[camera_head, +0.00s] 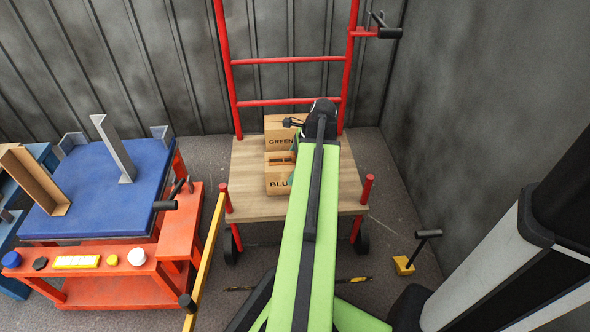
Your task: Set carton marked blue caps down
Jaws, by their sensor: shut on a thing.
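The carton marked "BLU…" (279,184) is a small tan box at the middle of the wooden cart deck (246,202). The rest of its marking is hidden behind my green arm. My gripper (298,150) is at the carton's right side, mostly covered by my arm and its black wrist, and is shut on this carton. The carton looks upright. I cannot tell whether its underside touches the deck. A second carton marked "GREEN" (280,128) is just behind it.
The cart has a red tube frame (288,61) at the back and short red posts (367,188) in front. Bare deck shows on both sides. A red cart with a blue top (85,188) stands left, beside a yellow bar (205,262). A grey wall is right.

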